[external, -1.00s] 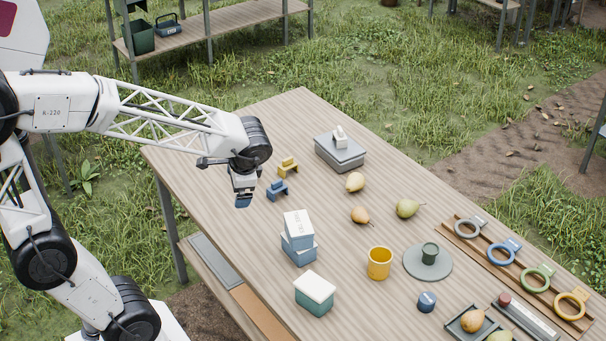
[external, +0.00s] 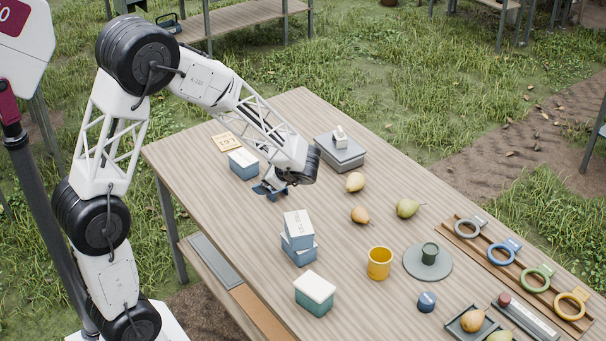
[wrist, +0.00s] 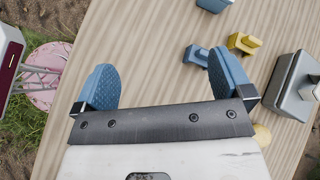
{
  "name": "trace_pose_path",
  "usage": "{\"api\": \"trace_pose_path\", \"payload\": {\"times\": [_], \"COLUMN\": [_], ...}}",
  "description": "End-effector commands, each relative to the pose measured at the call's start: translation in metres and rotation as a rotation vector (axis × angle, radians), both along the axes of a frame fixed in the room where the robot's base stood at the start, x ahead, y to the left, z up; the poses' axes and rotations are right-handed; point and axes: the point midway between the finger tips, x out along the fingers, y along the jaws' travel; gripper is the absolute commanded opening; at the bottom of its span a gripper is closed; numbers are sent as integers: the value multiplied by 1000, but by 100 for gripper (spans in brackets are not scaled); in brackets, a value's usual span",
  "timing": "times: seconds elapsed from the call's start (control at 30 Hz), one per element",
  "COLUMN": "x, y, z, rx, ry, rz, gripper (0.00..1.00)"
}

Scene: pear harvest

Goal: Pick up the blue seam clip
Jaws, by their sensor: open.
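The blue seam clip (wrist: 195,55) lies on the wooden table in the wrist view, just left of my right finger's tip and partly covered by it. A yellow clip (wrist: 243,42) lies beside it, to the right. My gripper (wrist: 164,78) is open with nothing between its blue-padded fingers. In the external view my gripper (external: 270,189) is low over the table, and my wrist and fingers largely hide the blue clip there. I cannot tell its height above the clip exactly. The yellow clip is hidden behind my arm in that view.
A grey lidded box (external: 339,154) stands right of my wrist. A blue-and-white box (external: 243,164) stands to the left. Stacked boxes (external: 298,240), pears (external: 407,208) and a yellow mug (external: 379,263) are nearer the camera. Bare table lies between the stack and my gripper.

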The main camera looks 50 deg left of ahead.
Motion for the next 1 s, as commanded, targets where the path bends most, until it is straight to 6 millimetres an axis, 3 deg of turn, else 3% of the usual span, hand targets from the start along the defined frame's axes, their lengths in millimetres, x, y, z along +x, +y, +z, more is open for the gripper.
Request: {"api": "trace_pose_path", "payload": {"times": [0.6,0.8,1.0], "x": [82,94,98], "y": [58,65,68], "z": [-115,-137,-144], "rx": [194,225,234], "ry": [317,370,386], "rz": [-296,-352,-370], "gripper": [98,98,98]}}
